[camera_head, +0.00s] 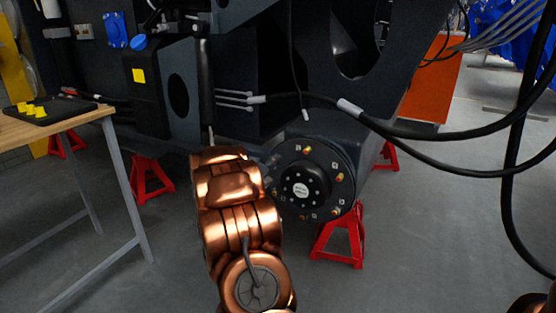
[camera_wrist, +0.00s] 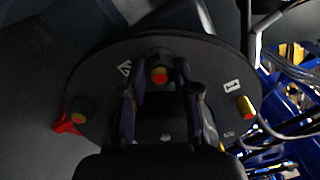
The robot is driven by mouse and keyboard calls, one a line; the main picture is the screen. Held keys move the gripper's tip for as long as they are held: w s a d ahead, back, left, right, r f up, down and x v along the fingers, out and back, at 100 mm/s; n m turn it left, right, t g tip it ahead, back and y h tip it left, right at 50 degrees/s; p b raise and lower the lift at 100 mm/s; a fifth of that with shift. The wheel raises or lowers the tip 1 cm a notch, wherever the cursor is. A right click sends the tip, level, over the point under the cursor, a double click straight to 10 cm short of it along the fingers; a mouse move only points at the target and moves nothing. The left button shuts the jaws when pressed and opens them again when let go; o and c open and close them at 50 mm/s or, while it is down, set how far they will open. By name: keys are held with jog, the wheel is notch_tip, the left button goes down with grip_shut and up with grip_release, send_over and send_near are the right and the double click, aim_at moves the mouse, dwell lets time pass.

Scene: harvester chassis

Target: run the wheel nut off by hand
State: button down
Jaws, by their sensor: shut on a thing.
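The dark round wheel hub (camera_head: 335,162) sits on the end of the axle, with a black centre cap and several gold wheel nuts around its face. In the wrist view the hub face (camera_wrist: 205,62) fills the middle. One wheel nut with a red-orange end (camera_wrist: 159,75) sits between the fingers of my gripper (camera_wrist: 159,88), which is shut on it at the hub face. Another gold nut (camera_wrist: 246,107) shows to the right, and one more (camera_wrist: 80,118) to the left. In the head view my copper arm hides the gripper and the hub's left edge.
Red stands (camera_head: 338,238) support the chassis. Black hoses (camera_head: 430,135) hang across the right. A wooden table (camera_head: 60,125) with a dark tray (camera_head: 55,110) holding yellow pieces stands at the left.

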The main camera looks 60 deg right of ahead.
jog(key=shift+f+b, duration=0.1)
jog(key=shift+b, duration=0.3)
jog(key=shift+a+n+p, duration=0.15)
jog(key=shift+n+p, duration=6.2)
jog(key=shift+p, duration=1.55)
jog(key=shift+a+n+p, duration=0.15)
jog(key=shift+n+p, duration=6.2)
jog(key=shift+p, duration=1.5)
